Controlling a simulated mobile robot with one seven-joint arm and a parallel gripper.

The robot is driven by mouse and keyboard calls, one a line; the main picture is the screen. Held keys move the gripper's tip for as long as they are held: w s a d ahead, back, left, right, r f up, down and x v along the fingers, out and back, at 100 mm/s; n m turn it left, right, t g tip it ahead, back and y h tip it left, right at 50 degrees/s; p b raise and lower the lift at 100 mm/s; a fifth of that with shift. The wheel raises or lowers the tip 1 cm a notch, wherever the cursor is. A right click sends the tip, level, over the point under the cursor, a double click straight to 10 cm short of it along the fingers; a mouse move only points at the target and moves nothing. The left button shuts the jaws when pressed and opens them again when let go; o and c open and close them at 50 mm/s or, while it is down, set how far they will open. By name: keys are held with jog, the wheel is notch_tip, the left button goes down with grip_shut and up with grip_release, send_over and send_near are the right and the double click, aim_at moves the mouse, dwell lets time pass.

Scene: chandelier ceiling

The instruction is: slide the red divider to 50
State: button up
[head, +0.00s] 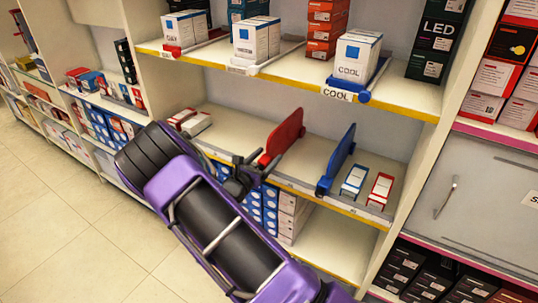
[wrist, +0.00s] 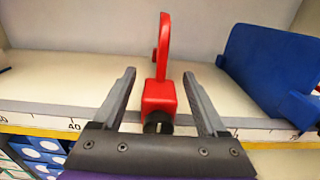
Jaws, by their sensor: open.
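The red divider (head: 284,138) stands upright on the middle shelf, its base at the front rail. In the wrist view the red divider (wrist: 160,95) is between my open fingers (wrist: 159,76), with a gap on each side. A black knob shows at its lower front. The shelf-edge scale (wrist: 100,128) reads 40 left of the divider. The scale directly behind my gripper is hidden, and I cannot read a 50. In the head view my gripper (head: 246,174) is at the shelf's front edge, by the divider's base.
A blue divider (head: 338,160) stands to the right on the same shelf, near my right finger in the wrist view. Small blue-white (head: 354,179) and red-white boxes (head: 379,190) lie beyond it. White boxes (head: 196,123) lie at the shelf's left. The shelf between these and the red divider looks clear.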

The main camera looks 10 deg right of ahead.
jog(key=v, duration=1.6)
jog(key=shift+r, duration=0.1)
